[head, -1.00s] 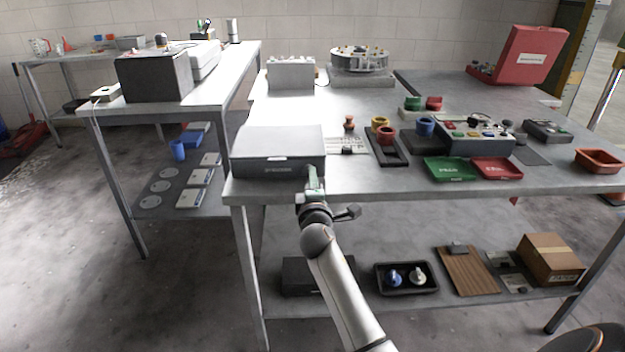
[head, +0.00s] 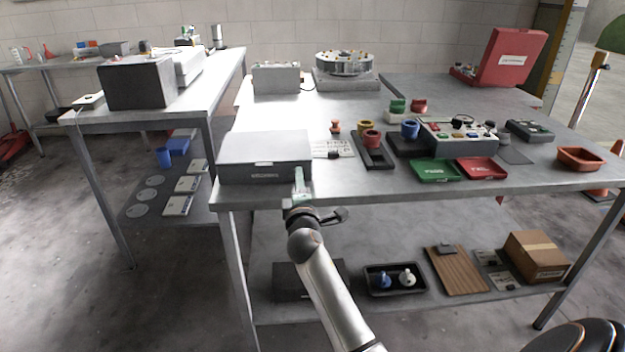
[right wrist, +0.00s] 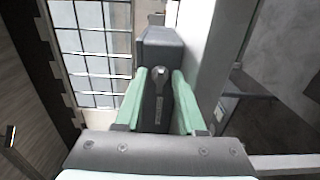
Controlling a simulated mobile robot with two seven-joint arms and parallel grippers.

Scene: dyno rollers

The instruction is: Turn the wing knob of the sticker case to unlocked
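The sticker case is most likely the flat grey box (head: 265,148) at the front left corner of the main table; the small label on its dark front is too small to read. My right gripper (head: 299,176), with pale green fingers, is at the right part of that front. In the right wrist view, the dark front of the case (right wrist: 171,50) lies beyond the fingers. A small metallic wing knob (right wrist: 157,73) shows between the open fingertips (right wrist: 160,76), with gaps on both sides. I cannot tell its locked or unlocked setting. My left gripper is not in view.
Right of the case are a white card (head: 333,150), a dark tray with coloured cups (head: 376,160), a green tray (head: 436,170) and a red tray (head: 481,168). A lower shelf (head: 420,312) holds a black tray (head: 367,281) and a cardboard box (head: 537,257).

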